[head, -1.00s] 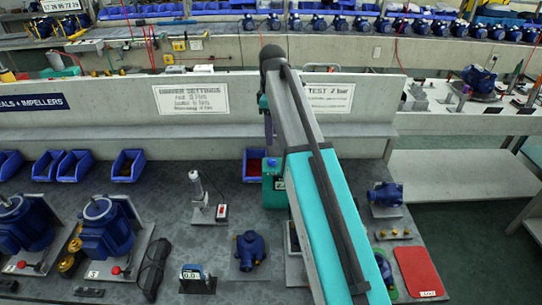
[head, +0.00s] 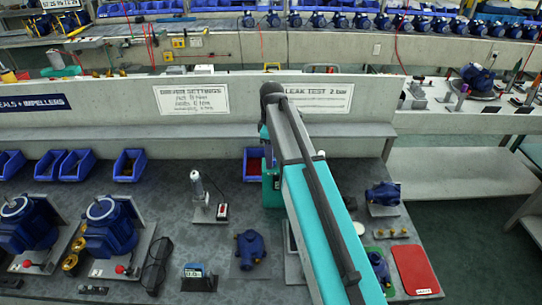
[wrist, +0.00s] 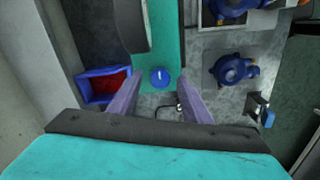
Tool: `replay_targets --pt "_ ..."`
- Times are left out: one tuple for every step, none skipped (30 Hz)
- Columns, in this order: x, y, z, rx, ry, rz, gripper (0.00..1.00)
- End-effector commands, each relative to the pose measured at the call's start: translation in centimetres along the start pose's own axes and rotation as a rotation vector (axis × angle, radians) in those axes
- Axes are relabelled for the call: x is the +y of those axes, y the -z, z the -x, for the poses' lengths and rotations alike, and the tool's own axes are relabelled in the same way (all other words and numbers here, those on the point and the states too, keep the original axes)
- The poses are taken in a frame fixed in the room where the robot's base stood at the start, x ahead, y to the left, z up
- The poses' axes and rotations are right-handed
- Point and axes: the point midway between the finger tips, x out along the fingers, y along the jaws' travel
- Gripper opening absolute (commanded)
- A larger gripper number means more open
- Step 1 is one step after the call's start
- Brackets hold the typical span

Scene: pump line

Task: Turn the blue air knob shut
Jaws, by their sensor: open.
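The blue air knob (wrist: 160,77) is a small round knob with a short white mark that points up in the wrist view. It sits on a teal housing (wrist: 158,55). My gripper (wrist: 159,86) is open and empty, its two purple-grey fingers apart on the left and right of the knob in the picture. I cannot tell how far the fingertips are above the knob. In the head view the teal housing (head: 270,185) shows beside my arm, which hides the knob and my gripper.
A blue bin with red parts (wrist: 104,86) stands left of the housing in the wrist view. A blue pump (wrist: 232,70) is to the right. In the head view, a red mat (head: 414,269) and another blue pump (head: 250,248) lie on the grey bench. A low wall (head: 220,105) runs behind.

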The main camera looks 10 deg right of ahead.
Motion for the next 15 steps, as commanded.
replay_targets --pt "-0.04 -0.01 -0.25 0.0 0.0 0.0 0.44" --pt "-0.03 -0.01 -0.39 0.0 0.0 0.0 0.44" --pt "-0.03 -0.01 -0.53 0.0 0.001 0.0 0.44" --pt "-0.03 -0.01 -0.61 0.0 0.001 0.0 0.44" --pt "-0.03 -0.01 -0.67 0.0 0.001 0.0 0.44" --pt "-0.03 -0.01 -0.72 0.0 0.0 0.0 0.44" --pt "-0.03 0.0 -0.74 0.0 0.0 0.0 0.44" --pt "-0.02 0.0 -0.76 0.0 0.0 0.0 0.44" --pt "-0.02 0.0 -0.76 0.0 0.0 0.0 0.44" --pt "-0.02 0.0 -0.76 0.0 0.0 0.0 0.44" --pt "-0.02 0.0 -0.75 0.0 0.0 0.0 0.44" --pt "-0.02 0.0 -0.75 0.0 0.0 0.0 0.44" --pt "-0.02 0.0 -0.75 0.0 0.0 0.0 0.44" --pt "-0.02 0.0 -0.74 0.0 0.0 0.0 0.44" --pt "-0.02 0.0 -0.74 0.0 0.0 0.0 0.38"
